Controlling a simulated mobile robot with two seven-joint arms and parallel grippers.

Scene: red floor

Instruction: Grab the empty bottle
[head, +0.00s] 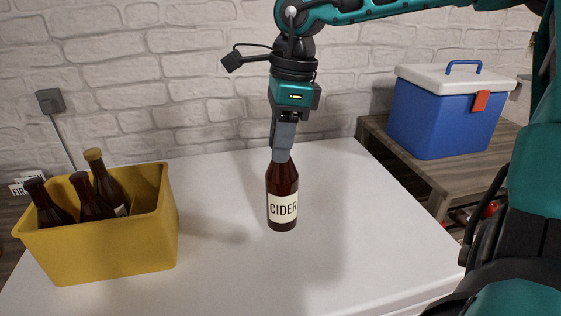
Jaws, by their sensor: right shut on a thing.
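My right gripper (282,153) comes down from above and is shut on the bottle's neck. The neck and the bottle's top are hidden by the fingers. I cannot tell whether the bottle's base touches the table. My left gripper is not in view.
A yellow crate (110,248) with several brown bottles (110,185) stands at the table's left. A blue cooler box (440,118) with a white lid sits on a wooden bench (435,175) at the right. The table around the held bottle is clear.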

